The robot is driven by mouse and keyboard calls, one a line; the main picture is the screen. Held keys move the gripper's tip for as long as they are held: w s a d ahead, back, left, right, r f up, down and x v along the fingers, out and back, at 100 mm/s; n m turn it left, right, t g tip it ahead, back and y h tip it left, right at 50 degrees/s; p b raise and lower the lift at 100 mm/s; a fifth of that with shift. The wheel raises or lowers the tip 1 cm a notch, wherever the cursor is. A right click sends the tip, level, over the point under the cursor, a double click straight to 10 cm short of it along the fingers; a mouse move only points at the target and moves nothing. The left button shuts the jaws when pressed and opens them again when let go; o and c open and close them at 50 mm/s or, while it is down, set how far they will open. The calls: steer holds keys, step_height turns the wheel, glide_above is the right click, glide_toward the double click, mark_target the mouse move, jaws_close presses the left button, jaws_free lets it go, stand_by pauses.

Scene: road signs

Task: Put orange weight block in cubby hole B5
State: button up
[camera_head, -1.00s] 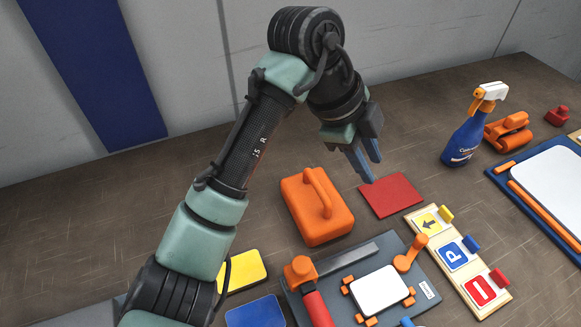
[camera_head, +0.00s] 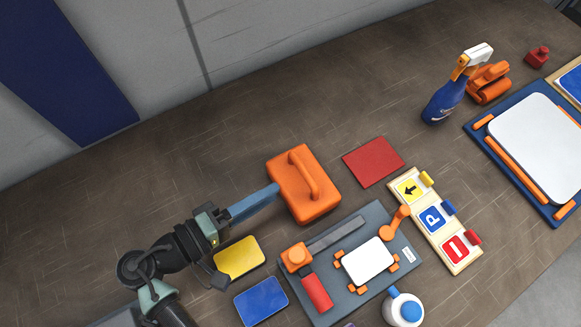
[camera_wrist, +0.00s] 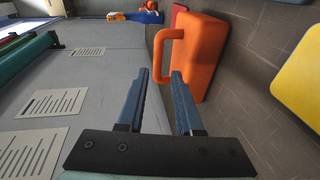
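The orange weight block (camera_head: 318,202), a rounded block with an arched handle on top, stands on the brown table left of the red square plate. My gripper (camera_head: 274,189) reaches in from the lower left, its blue fingers ending at the block's left side. In the wrist view, my gripper (camera_wrist: 161,74) is open with a gap between the fingers. The orange weight block (camera_wrist: 204,60) lies just beyond the fingertips, its handle ahead of the gap. I cannot tell whether the fingers touch it. No cubby hole marked B5 can be made out.
Yellow (camera_head: 239,257) and blue (camera_head: 261,301) plates lie below my gripper. A dark grey board (camera_head: 345,285) with a clamped white plate is close to the block. A sign rack (camera_head: 435,222), spray bottle (camera_head: 447,100) and white bottle (camera_head: 403,309) stand right.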

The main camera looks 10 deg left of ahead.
mark_target(308, 172)
steer(key=p+x, duration=0.1)
steer(key=x, duration=0.6)
steer(key=shift+d+f, duration=0.1)
steer(key=shift+d, duration=0.05)
steer(key=shift+p+x, duration=0.9)
steer(key=shift+x, duration=1.85)
jaws_close()
steer(key=shift+r, duration=0.3)
